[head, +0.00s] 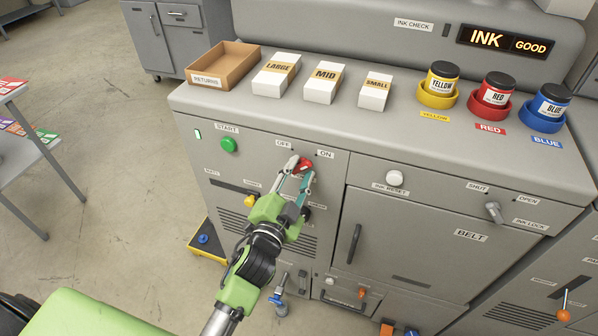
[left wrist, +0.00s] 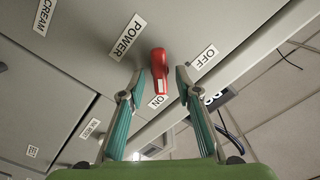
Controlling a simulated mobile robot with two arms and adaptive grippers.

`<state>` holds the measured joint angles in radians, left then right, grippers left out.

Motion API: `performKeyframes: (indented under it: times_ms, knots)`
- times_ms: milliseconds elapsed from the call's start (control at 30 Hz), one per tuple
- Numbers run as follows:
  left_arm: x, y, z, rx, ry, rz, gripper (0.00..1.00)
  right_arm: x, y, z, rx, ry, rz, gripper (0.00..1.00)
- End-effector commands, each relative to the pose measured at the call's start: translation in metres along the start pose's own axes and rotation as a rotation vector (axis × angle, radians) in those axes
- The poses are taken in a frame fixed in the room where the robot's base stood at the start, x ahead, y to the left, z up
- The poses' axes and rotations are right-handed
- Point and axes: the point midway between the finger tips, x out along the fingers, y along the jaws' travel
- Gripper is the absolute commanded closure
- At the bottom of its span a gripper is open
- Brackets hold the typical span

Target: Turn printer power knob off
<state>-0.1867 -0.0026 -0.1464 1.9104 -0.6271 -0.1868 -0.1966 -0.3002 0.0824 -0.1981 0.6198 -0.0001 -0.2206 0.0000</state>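The red power knob (head: 304,163) is on the grey printer front, below the OFF label (head: 284,143) and ON label (head: 326,154). In the left wrist view the red knob (left wrist: 159,72) shows between my fingers, and its handle points toward the ON label (left wrist: 158,101). The OFF label (left wrist: 204,57) is to its right there. My left gripper (head: 299,170) is at the knob with its fingers open, one on each side. In the left wrist view small gaps show between the left gripper (left wrist: 159,80) and the knob. My right gripper is not in view.
A green START button (head: 228,145) is left of the knob, and a white ink reset knob (head: 394,178) is to the right. A yellow knob (head: 249,201) sits below. Above are a cardboard tray (head: 237,68), paper boxes and ink jars. Open floor lies left.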

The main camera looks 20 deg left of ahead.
Motion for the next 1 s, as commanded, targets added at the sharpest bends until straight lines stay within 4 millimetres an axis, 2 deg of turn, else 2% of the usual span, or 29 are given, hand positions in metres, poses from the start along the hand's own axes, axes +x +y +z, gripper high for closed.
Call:
performKeyframes:
  times_ms: [133,233,267,667,1000]
  knots:
    - [0.0,0.0,0.0,-0.001,0.0,0.0,0.69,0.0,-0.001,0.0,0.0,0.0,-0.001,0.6]
    - [0.0,0.0,0.0,-0.001,0.0,0.0,0.95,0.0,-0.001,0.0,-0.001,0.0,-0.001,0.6]
    - [0.0,0.0,0.0,-0.001,0.0,0.0,1.0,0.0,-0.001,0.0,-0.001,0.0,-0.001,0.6]
    - [-0.001,0.0,0.0,-0.039,0.0,0.001,1.0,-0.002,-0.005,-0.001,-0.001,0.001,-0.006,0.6]
    - [-0.001,-0.002,-0.001,-0.256,-0.002,0.001,1.0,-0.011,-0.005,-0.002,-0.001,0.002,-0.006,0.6]
